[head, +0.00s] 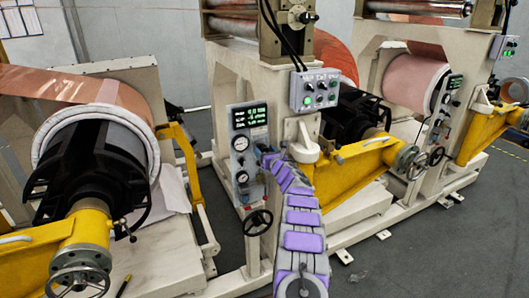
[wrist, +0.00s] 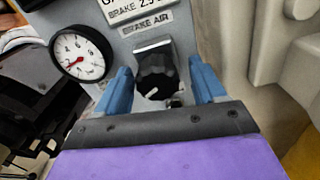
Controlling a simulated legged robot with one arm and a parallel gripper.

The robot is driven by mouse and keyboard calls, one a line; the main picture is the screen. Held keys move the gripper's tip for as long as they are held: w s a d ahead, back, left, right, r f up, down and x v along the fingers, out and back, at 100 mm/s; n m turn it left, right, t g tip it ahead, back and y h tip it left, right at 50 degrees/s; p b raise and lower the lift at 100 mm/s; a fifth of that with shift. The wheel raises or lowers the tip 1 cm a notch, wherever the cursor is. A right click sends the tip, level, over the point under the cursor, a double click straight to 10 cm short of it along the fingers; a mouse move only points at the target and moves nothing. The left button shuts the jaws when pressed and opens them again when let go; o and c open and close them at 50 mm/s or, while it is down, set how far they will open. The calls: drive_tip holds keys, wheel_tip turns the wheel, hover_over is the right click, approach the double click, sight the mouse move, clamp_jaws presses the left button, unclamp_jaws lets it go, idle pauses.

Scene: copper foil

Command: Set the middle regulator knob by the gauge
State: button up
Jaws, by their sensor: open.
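The black regulator knob (wrist: 157,72) sits on the grey panel in the wrist view, under a label reading BRAKE AIR (wrist: 147,24). A white mark shows near its lower edge. My gripper (wrist: 160,90) is open, with one blue finger on each side of the knob; I cannot tell whether either touches it. A round white gauge (wrist: 80,53) with a red needle is left of the knob. In the head view, my purple-padded arm reaches the panel (head: 247,125) and hides its right side. Two gauges show there, an upper one (head: 240,143) and a lower one (head: 242,178).
A black handwheel (head: 257,222) is below the panel. A grey button box (head: 315,90) with hanging cables is above right.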

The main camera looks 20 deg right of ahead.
drive_tip(key=shift+w, duration=0.1)
drive_tip(key=shift+r, duration=0.1)
drive_tip(key=c, duration=1)
